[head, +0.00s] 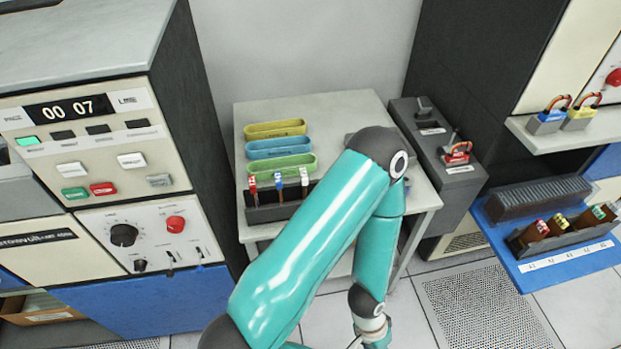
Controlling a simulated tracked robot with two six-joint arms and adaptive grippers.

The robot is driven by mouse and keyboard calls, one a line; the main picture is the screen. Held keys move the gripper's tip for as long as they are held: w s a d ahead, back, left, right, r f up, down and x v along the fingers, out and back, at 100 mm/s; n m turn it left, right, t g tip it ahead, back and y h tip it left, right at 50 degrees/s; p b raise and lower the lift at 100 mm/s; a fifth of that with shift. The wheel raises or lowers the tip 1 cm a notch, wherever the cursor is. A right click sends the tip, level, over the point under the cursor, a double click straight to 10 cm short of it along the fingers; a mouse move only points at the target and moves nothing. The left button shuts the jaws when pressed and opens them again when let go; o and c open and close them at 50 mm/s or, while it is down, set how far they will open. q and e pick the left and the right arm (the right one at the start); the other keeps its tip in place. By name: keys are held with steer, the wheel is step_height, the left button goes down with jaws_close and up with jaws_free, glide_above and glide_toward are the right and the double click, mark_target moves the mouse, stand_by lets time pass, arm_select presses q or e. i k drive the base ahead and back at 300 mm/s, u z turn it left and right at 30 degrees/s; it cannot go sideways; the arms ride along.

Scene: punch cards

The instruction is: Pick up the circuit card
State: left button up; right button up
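I cannot tell for certain which thing is the circuit card. Several small upright pieces with coloured tops stand in a dark brown rack (562,238) on the blue shelf at the right; one has a red top (542,227). My one visible arm is teal. It rises from the bottom left of centre, bends over the small table and drops to a wrist at the bottom edge. Its gripper is below the picture, and my other gripper is also out of view.
A small pale table (350,108) bears yellow (275,129), blue (279,147) and green (282,166) trays and a dark holder (270,208). A control console (95,140) stands left. Wired blocks sit on a grey unit (425,140) and an upper shelf (605,132). Floor is open at bottom right.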

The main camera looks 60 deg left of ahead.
mark_target(278, 177)
steer(key=z, duration=0.15)
steer(key=i, duration=0.85)
steer(key=u, duration=1.65)
steer(key=k, duration=0.5)
steer(key=u, duration=0.5)
